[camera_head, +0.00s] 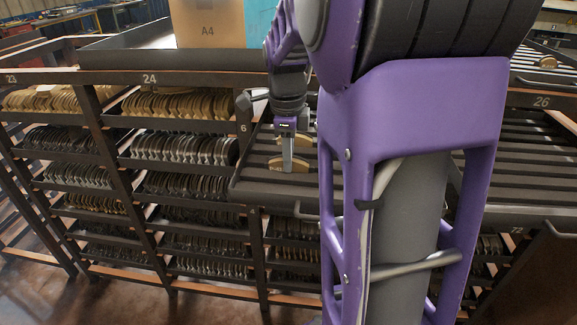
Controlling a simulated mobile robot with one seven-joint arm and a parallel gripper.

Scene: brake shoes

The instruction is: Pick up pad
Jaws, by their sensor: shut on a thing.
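My gripper (288,163) is small in view, pointing down over a dark slatted tray (262,187). Its jaws are shut on a tan, curved brake pad (275,163), whose ends show on either side of the finger. The pad is at tray level; I cannot tell whether it touches the slats. A second tan pad (304,141) shows just behind and to the right, partly hidden by my purple arm. The far finger is hidden.
Racks to the left hold rows of brake shoes (185,147) on several shelves. A cardboard box (210,22) stands on top. Another slatted tray (505,160) lies to the right, holding a pad at its far edge. My arm blocks the middle.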

